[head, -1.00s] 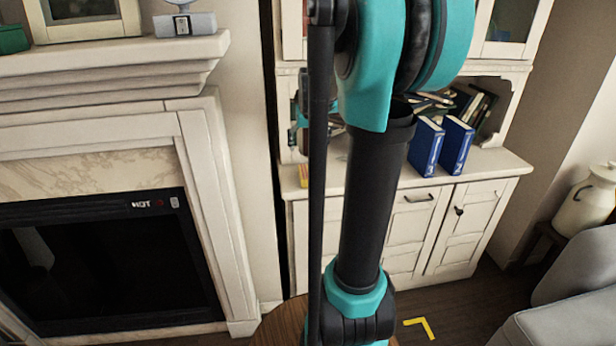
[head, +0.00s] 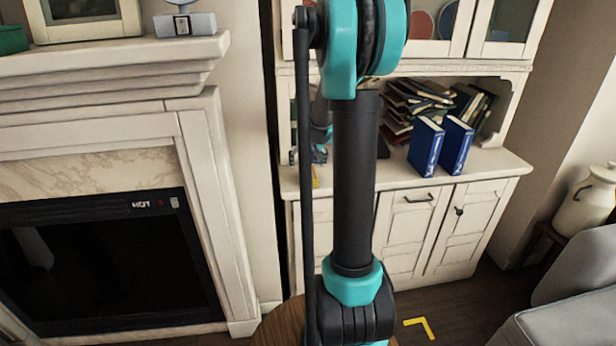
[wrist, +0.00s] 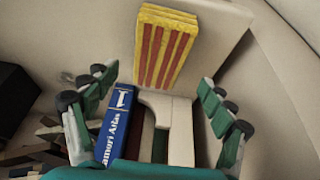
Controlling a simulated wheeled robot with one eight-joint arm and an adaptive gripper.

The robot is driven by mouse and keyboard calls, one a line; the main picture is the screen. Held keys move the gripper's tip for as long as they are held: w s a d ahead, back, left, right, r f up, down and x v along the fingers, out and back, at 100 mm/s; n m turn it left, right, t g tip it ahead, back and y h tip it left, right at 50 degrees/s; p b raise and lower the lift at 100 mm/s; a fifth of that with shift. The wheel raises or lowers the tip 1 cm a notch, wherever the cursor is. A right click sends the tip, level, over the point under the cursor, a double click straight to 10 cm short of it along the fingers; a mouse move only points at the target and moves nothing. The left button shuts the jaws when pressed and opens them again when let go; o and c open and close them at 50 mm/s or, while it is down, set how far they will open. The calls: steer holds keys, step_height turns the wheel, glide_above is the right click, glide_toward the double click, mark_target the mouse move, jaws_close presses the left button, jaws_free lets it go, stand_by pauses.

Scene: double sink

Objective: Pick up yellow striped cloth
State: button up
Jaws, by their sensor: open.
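The yellow striped cloth (wrist: 166,46) is a flat yellow rectangle with red stripes. It lies on the pale surface at the top middle of the wrist view. In the head view, a small yellow piece of it (head: 315,178) shows on the cabinet counter, mostly hidden by my arm. My gripper (wrist: 156,82) is open, with green and black fingers spread to the left and right. The cloth lies beyond the fingertips, roughly centred between them, and does not appear to be held. In the head view my gripper is partly hidden behind the arm's rod and column.
A blue book (wrist: 116,125) and a pale arch-shaped object (wrist: 172,122) are between the fingers in the wrist view. On the cabinet counter (head: 500,162) stand two blue books (head: 425,146), with piled books (head: 403,108) behind. A fireplace mantel (head: 110,60) is at the left.

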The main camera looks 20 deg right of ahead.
mark_target(308, 171)
steer(key=shift+s+x, duration=0.15)
steer(key=shift+x, duration=1.1)
steer(key=shift+s+x, duration=0.15)
steer(key=shift+x, duration=1.15)
steer(key=shift+d+f, duration=0.1)
steer(key=shift+f, duration=0.25)
steer(key=shift+c, duration=0.6)
steer(key=c, duration=1)
